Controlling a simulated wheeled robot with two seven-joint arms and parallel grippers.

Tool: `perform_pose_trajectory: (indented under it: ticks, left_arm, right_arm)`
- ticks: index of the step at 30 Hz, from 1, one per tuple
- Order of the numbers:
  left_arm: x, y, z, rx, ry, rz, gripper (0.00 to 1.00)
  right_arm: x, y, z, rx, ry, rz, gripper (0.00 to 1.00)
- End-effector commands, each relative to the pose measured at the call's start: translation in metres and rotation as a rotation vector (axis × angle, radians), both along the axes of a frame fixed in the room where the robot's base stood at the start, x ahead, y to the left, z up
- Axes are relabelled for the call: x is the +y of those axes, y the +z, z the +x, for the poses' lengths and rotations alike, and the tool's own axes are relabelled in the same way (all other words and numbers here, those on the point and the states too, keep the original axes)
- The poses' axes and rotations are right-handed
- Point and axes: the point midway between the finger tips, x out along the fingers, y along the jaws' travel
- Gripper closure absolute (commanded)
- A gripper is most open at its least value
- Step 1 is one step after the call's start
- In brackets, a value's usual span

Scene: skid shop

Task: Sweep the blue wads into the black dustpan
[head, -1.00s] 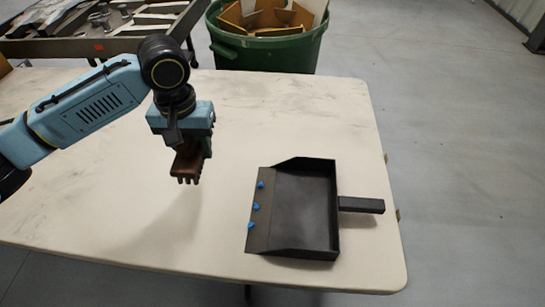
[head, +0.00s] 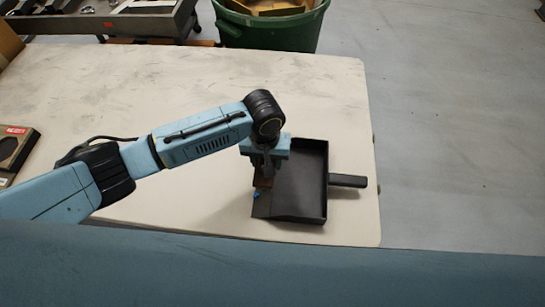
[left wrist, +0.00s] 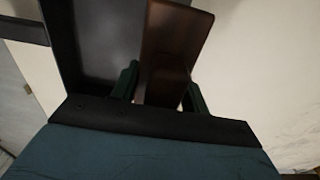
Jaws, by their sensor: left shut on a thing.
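The black dustpan (head: 300,190) lies on the table with its handle to the right. A blue wad (head: 257,194) shows at its left lip, just below the brush; no other wad is in sight, and my gripper and brush cover part of the lip. My left gripper (head: 265,165) is over the left side of the pan, shut on a brown brush (head: 263,182). In the left wrist view the brush (left wrist: 175,45) is between the green fingers, with the dustpan (left wrist: 100,40) behind and left. My right gripper is not in view.
The pale table (head: 200,80) is clear behind and left of the pan. A dark boxed item (head: 14,150) lies at the left edge. A green bin (head: 270,32) with cardboard scraps and a metal bench (head: 110,24) stand beyond the table.

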Motion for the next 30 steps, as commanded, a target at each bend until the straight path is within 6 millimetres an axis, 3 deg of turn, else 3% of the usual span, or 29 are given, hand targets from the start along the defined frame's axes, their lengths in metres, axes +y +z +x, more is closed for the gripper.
perform_pose_trajectory:
  ticks: [16,30]
  left_arm:
    - [0.077,-0.002,0.004,-0.001,0.001,0.001,0.91]
    - [0.073,-0.065,0.003,0.002,0.001,-0.001,0.91]
  right_arm:
    - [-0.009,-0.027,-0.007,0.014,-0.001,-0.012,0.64]
    - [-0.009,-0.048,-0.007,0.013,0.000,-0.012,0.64]
